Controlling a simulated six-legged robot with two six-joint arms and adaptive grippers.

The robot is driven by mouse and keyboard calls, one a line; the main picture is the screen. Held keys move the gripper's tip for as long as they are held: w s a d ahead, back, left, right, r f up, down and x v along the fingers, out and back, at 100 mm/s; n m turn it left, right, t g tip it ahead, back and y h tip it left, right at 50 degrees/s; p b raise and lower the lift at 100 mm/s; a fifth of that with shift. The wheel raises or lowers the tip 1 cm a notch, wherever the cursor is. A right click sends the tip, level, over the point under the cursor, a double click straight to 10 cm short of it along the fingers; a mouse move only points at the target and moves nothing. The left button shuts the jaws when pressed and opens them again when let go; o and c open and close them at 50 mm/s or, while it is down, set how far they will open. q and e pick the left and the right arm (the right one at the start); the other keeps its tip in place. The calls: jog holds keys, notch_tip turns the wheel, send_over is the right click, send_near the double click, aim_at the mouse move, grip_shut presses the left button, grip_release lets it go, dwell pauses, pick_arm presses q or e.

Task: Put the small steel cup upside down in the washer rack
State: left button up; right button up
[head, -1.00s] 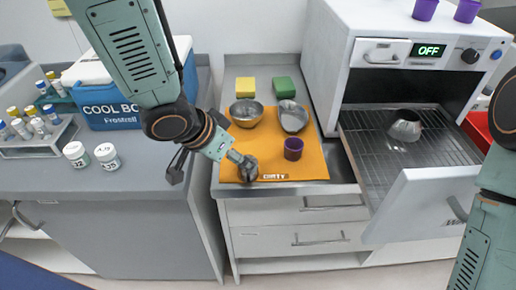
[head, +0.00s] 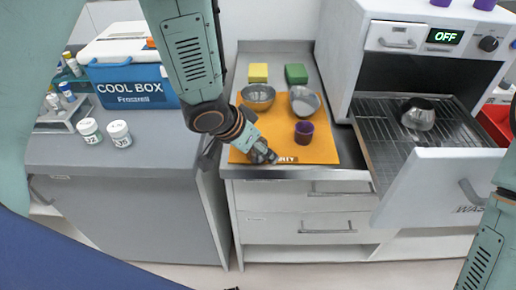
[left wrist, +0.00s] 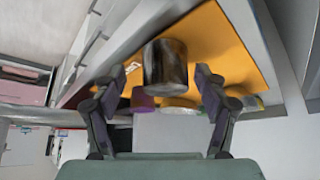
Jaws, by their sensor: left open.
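The small steel cup (head: 264,155) is on the front left of the orange mat (head: 326,150), partly hidden by my left gripper in the head view. In the left wrist view the steel cup (left wrist: 166,67) lies ahead of and between the two spread fingers. My left gripper (left wrist: 162,86) is open; I cannot tell whether its fingers touch the cup. The washer rack (head: 385,139) is pulled out at the right, with a steel vessel (head: 418,114) on its wires. My right gripper is out of view; only my right arm shows at the right edge.
A purple cup (head: 304,132), a round steel bowl (head: 257,97) and an oval steel dish (head: 304,102) stand on the mat. Yellow (head: 258,73) and green (head: 296,74) sponges lie behind. The open washer door (head: 440,187) fronts the rack. Free wire shows left of the vessel.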

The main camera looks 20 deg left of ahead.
pick_arm(q)
jog(key=shift+w+a+f, duration=0.2)
jog(key=shift+w+f, duration=0.2)
jog(key=shift+w, duration=0.25)
jog(key=c, duration=0.4)
jog(key=shift+s+d+r, duration=0.2)
jog(key=shift+s+r, duration=0.15)
jog(key=shift+s, duration=0.15)
jog(key=c, duration=0.6)
jog(key=shift+w+a+f, duration=0.15)
jog(key=shift+w+f, duration=0.1)
jog(key=shift+w, duration=0.15)
jog(key=shift+c, duration=1.4)
jog(key=shift+s+r, duration=0.15)
jog(key=shift+r, duration=0.2)
notch_tip(320, 180, up, 9)
jog(key=p, duration=0.5)
jog(key=shift+s+r+p, duration=0.1)
jog(key=shift+r+p, duration=0.25)
jog(key=shift+p, duration=0.1)
jog(key=shift+f, duration=0.1)
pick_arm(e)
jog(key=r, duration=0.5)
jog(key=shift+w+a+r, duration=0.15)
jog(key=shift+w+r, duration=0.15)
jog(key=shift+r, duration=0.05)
